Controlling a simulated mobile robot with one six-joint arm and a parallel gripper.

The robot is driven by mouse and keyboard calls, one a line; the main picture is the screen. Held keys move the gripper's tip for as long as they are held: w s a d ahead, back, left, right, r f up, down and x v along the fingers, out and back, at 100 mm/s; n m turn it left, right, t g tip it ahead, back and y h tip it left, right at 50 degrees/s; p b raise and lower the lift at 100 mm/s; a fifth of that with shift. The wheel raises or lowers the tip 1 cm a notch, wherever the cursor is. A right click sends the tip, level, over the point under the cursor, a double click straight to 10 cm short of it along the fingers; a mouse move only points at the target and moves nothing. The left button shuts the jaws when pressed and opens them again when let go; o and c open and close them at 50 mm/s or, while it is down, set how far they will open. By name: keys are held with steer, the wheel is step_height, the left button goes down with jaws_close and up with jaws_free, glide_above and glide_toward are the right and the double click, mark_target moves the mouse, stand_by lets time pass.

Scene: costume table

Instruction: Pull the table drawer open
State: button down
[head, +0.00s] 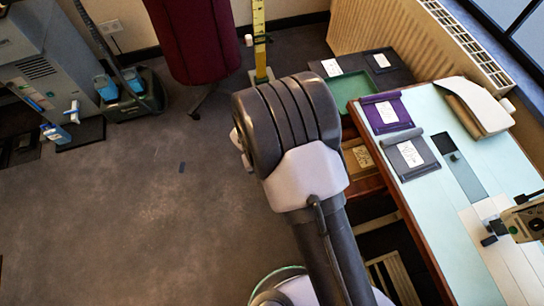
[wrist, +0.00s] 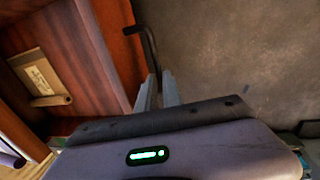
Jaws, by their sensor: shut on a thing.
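The table drawer (head: 364,188) is red-brown wood and juts out from under the left edge of the table (head: 416,231) in the head view. It stands partly open, with a tan labelled packet (head: 360,157) inside. In the wrist view the drawer (wrist: 78,58) fills the left side, with the packet (wrist: 38,77) within it. A dark bar handle (wrist: 151,48) stands out from the drawer front. My gripper (wrist: 156,90) is shut on this handle, which runs down between its fingers. My arm hides the gripper and handle in the head view.
Purple (head: 388,113) and grey (head: 411,155) folders lie on the table near its left edge. A green tray (head: 347,88) is behind the drawer. A dark red chair (head: 194,40) stands at the back.

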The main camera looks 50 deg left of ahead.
steer(key=c, duration=1.8)
jaws_free()
steer(key=s+r+p, duration=0.1)
steer(key=r+p, duration=0.1)
steer(key=r, duration=0.3)
steer(key=s+r+p, duration=0.1)
steer(key=r+p, duration=0.1)
steer(key=r, duration=0.4)
steer(key=s+a+r+p, duration=0.1)
steer(key=r+p, duration=0.1)
steer(key=r, duration=0.4)
steer(key=shift+a+r, duration=0.1)
